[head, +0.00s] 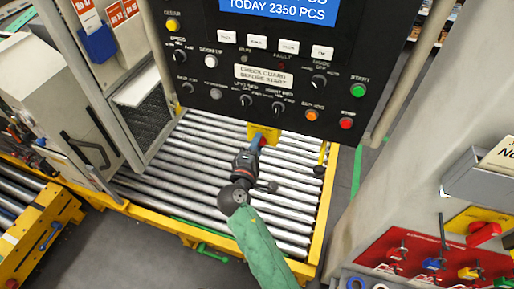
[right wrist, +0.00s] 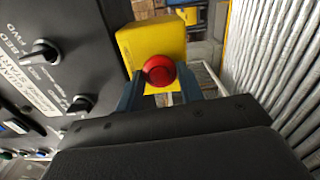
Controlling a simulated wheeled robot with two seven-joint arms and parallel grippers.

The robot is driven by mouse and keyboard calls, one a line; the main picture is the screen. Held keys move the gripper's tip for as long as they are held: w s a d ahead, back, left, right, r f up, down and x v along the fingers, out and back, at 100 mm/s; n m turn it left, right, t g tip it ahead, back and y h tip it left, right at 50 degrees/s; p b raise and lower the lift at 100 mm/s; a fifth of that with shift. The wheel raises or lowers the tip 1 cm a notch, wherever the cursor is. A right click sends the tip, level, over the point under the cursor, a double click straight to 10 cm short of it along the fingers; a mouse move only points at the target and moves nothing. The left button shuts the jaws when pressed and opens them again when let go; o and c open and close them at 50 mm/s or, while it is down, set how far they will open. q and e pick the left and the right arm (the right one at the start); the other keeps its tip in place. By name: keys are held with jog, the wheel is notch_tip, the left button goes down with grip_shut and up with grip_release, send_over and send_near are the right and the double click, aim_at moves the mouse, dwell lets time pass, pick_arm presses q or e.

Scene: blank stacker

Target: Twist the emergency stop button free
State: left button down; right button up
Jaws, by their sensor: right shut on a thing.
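The emergency stop button is a red mushroom head on a yellow box (head: 264,132) under the black control panel. In the right wrist view the red button (right wrist: 159,71) sits at the front of the yellow box (right wrist: 150,40). My right gripper (head: 258,143) reaches up to it from below, with its blue fingers on both sides of the button. The fingers are shut on the button. My left gripper is not in view.
The black control panel (head: 270,105) with knobs and lit buttons hangs directly above my right gripper. A roller conveyor (head: 190,165) with a yellow frame lies below and behind. A grey cabinet with a red lockout board (head: 420,262) stands at the right.

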dwell(0.4)
jog(key=o, duration=1)
